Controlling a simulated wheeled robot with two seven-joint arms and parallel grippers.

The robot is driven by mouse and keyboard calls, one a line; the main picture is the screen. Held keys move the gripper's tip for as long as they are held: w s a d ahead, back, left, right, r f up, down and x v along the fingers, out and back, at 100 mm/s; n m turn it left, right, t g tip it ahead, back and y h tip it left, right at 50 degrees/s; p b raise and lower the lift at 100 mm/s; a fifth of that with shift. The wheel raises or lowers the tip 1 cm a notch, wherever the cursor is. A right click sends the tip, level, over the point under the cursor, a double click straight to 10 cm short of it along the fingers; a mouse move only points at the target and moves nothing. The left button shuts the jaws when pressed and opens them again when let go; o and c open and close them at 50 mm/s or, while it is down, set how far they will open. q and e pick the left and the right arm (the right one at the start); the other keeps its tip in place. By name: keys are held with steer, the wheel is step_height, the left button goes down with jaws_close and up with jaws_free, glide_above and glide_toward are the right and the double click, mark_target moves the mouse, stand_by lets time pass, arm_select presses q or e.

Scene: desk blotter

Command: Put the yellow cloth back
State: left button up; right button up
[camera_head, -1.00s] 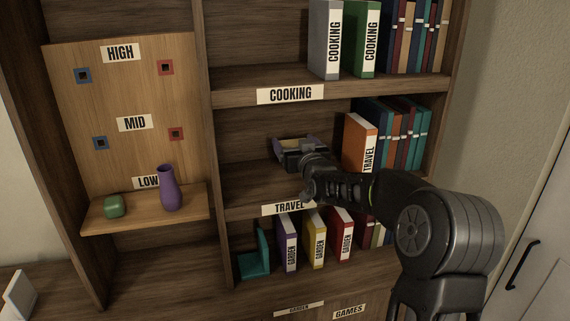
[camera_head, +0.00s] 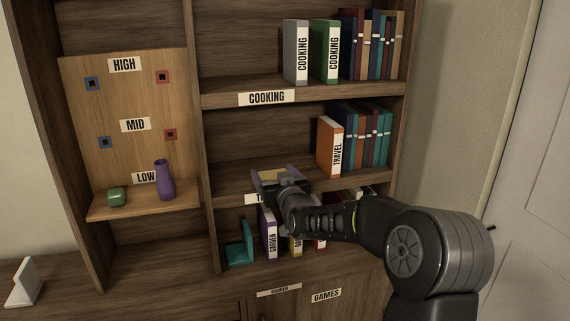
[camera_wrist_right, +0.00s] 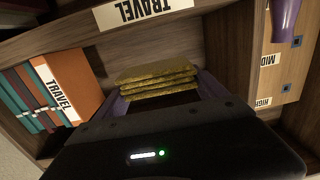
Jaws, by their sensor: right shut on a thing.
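The yellow cloth (camera_wrist_right: 158,81) is a folded stack of several layers; in the wrist view it sits between the purple-sided fingers of my right gripper (camera_wrist_right: 155,92). The right gripper (camera_head: 279,176) is shut on it. In the head view the cloth shows as a small yellow patch (camera_head: 280,174) between the fingers. The gripper is in front of the middle shelf, at about the height of its front edge, and covers part of the TRAVEL label (camera_head: 251,198). My left gripper is not in view.
An orange TRAVEL book (camera_head: 327,147) and a row of books stand on the middle shelf's right; its left is clear. GARDEN books (camera_head: 269,234) and a teal bookend (camera_head: 241,246) are below. A purple vase (camera_head: 165,182) and green object (camera_head: 116,197) stand on the LOW ledge (camera_head: 145,207).

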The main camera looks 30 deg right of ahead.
steer(key=s+a+f+n+y, duration=0.1)
steer(key=s+a+f+y, duration=0.1)
steer(key=a+f, duration=0.7)
steer(key=s+a+f+n+y, duration=0.2)
steer(key=s+a+f, duration=0.3)
steer(key=a+f, duration=0.4)
steer(key=a, duration=0.7)
steer(key=shift+s+f+t+y, duration=0.3)
steer(key=shift+y, duration=0.1)
